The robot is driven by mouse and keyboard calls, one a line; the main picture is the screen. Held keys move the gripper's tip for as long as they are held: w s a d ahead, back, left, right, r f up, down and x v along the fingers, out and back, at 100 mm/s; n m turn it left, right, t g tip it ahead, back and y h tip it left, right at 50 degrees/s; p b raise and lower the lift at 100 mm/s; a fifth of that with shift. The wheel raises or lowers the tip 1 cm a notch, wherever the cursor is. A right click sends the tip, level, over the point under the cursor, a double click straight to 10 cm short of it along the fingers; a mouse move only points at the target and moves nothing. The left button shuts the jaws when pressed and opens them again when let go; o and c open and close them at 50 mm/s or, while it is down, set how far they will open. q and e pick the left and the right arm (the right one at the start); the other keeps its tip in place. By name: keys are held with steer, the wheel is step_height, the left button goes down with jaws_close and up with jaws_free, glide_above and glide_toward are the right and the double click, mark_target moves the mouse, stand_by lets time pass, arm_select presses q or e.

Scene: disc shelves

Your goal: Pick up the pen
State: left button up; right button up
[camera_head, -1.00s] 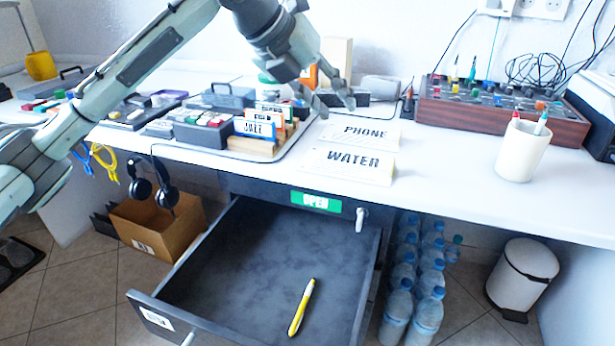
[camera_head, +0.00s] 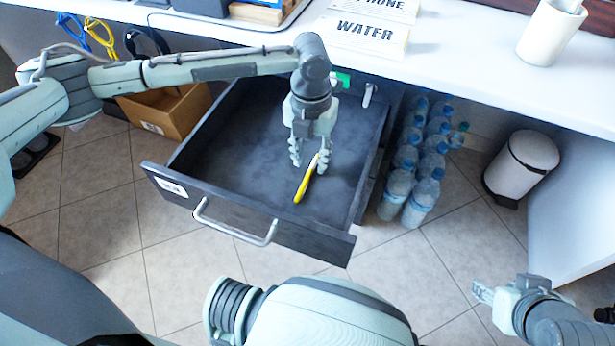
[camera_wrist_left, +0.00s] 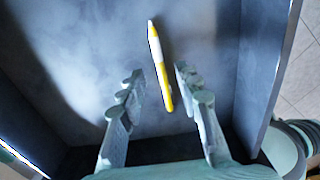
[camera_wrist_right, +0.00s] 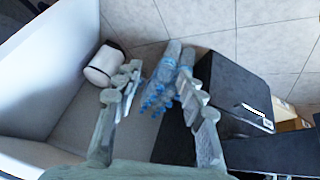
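The yellow and white pen (camera_head: 306,184) lies in the open drawer (camera_head: 232,158), near its front right. My left gripper (camera_head: 308,166) is down in the drawer at the pen, pointing downward. In the left wrist view the pen (camera_wrist_left: 158,62) lies lengthwise, its near end between the two open fingers (camera_wrist_left: 153,80), with a gap on each side. I cannot tell the exact height of the fingertips above the drawer floor. My right gripper (camera_head: 482,291) is at the lower right, away from the drawer. In the right wrist view its fingers (camera_wrist_right: 160,85) are apart and empty.
The drawer walls and front handle (camera_head: 236,232) surround the pen. Water bottles (camera_head: 398,190), a white bin (camera_head: 521,165) and a cardboard box (camera_head: 172,112) stand on the floor.

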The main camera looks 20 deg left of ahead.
mark_target(309, 176)
arm_select(q)
steer(key=shift+f, duration=1.25)
jaws_close()
arm_select(e)
steer(key=shift+w+a+r+t, duration=0.25)
steer(key=shift+w+a, duration=0.1)
steer(key=shift+w, duration=0.1)
steer(key=shift+w+a+r+t, duration=0.1)
steer(key=shift+w+a+t, duration=0.15)
steer(key=shift+w+a, duration=0.15)
steer(key=shift+d, duration=0.1)
